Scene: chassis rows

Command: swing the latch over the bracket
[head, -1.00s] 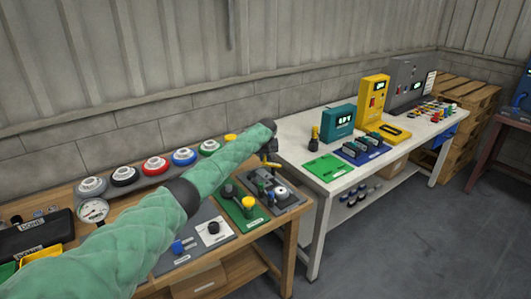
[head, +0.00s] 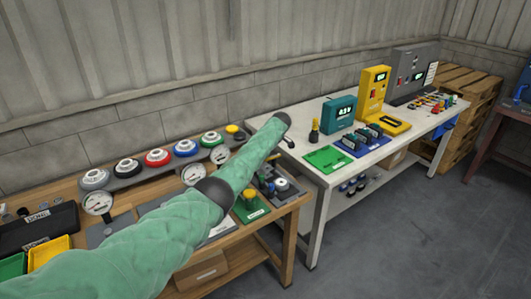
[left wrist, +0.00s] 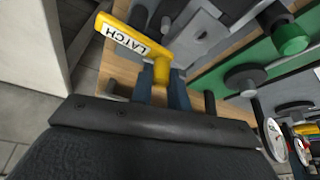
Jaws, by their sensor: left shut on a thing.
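The yellow latch (left wrist: 130,37), with a white LATCH label, shows in the left wrist view. Its bar reaches to the upper left from a yellow upright part (left wrist: 161,70). My left gripper (left wrist: 162,92) is shut on that upright part, one dark finger on each side. In the head view my green-sleeved left arm reaches over the wooden bench and hides the latch and most of the gripper. Grey parts (left wrist: 143,14) stand beside the latch bar; I cannot tell for sure which is the bracket. My right gripper is in neither view.
A green board with a green-topped knob (left wrist: 290,38) and a gauge (left wrist: 273,140) are close to the gripper. In the head view, gauges (head: 193,174) and coloured rings (head: 157,157) line the bench (head: 293,225). A white table (head: 323,175) with instruments stands to the right.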

